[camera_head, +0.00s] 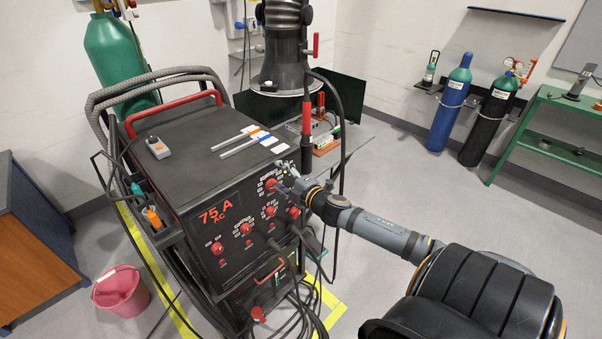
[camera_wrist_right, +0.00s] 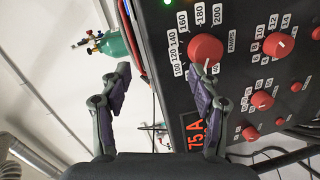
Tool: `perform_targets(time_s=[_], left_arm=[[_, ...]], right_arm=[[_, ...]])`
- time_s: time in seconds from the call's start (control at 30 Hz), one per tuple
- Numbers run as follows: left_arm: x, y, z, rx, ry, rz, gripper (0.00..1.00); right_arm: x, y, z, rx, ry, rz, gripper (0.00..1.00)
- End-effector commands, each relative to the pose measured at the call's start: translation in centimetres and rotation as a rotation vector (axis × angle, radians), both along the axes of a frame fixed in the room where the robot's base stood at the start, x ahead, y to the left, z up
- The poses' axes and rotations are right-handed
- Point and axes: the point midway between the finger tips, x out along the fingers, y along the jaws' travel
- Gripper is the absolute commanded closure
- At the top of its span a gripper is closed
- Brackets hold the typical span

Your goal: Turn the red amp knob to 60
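The red amp knob (camera_head: 270,184) is at the upper part of the black welder's front panel. My right gripper (camera_head: 285,178) is close to the knob in the head view. In its wrist view the right gripper (camera_wrist_right: 160,72) has its fingers wide apart with nothing between them. The knob lies beside the right-hand finger, not between the fingers. My left gripper is out of view.
Smaller red knobs (camera_head: 246,229) sit lower on the panel, close to my right arm. A red handle (camera_head: 268,272) sticks out below. Cables hang on the welder's left side.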

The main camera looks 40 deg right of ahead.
Motion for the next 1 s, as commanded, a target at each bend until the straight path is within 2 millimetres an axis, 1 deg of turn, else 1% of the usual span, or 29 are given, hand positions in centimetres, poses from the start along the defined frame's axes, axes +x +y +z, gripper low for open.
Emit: perform_targets(time_s=[0.03,0.27,0.37,0.43,0.5,0.6,0.73,0.8,1.0], left_arm=[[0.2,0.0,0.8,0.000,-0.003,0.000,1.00],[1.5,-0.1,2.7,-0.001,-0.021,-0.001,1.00],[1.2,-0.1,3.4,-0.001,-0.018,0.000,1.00],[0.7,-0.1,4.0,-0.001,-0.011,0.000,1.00],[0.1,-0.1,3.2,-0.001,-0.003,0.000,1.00],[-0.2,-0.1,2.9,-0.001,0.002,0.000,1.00],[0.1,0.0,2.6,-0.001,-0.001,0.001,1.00],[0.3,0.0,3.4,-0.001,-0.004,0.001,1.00],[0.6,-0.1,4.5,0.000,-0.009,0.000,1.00]], right_arm=[[-0.2,-0.1,0.2,0.001,0.002,-0.002,0.38],[-1.0,0.0,0.0,0.003,0.007,-0.001,0.38],[-1.4,0.0,-0.2,0.003,0.012,0.000,0.38],[-1.7,0.1,-0.2,0.003,0.016,0.003,0.38],[-2.4,-0.1,-0.9,-0.005,0.022,0.003,0.38],[-3.2,-0.1,-1.0,-0.007,0.025,0.000,0.38],[-4.2,0.1,-0.7,-0.005,0.018,0.007,0.38],[-4.8,0.0,-0.3,-0.003,0.019,0.003,0.38],[-6.4,0.0,-0.2,-0.002,0.018,0.003,0.38]])
